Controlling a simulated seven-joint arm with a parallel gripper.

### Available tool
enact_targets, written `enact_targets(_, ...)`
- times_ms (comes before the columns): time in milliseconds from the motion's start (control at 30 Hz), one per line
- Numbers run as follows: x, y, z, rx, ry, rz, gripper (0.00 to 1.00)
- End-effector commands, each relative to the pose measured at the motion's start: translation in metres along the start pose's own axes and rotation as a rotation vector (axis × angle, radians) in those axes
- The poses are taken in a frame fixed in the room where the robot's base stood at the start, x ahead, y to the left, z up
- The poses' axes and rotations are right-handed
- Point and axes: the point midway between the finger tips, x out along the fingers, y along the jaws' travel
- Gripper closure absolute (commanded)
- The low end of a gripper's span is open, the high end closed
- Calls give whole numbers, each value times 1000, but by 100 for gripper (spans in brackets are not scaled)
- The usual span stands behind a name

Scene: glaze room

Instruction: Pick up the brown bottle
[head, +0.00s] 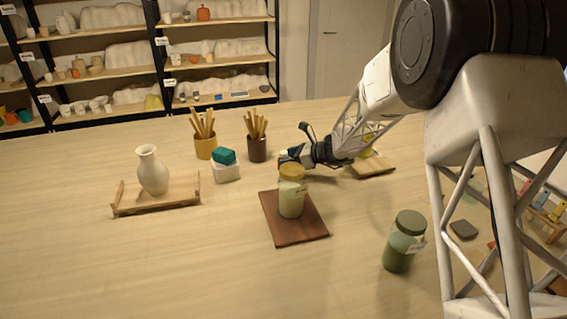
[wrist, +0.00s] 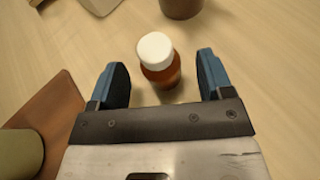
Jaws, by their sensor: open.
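The brown bottle (wrist: 163,76) with a white cap stands on the table in the wrist view. It is between the two blue-padded fingers of my gripper (wrist: 161,64), with a gap on each side. The fingers are open and hold nothing. In the head view my gripper (head: 291,157) is low over the table, behind the jar with the yellow lid. I cannot clearly pick out the bottle in the head view, where the gripper and that jar cover the area.
A pale jar (head: 291,199) stands on a dark brown board (head: 306,230) in front of my gripper. Cups of wooden sticks (head: 204,146) (head: 256,148) and a teal-topped white block (head: 227,172) are left. A vase (head: 152,172) on a tray and a green jar (head: 404,243) stand further out.

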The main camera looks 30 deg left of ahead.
Motion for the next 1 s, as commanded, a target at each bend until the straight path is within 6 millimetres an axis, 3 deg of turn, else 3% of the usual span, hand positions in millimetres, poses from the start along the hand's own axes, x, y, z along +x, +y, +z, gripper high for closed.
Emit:
enact_targets(233,22,0,0,-1,0,0,27)
enact_targets(833,24,0,0,-1,0,0,27)
enact_targets(1000,24,0,0,-1,0,0,53)
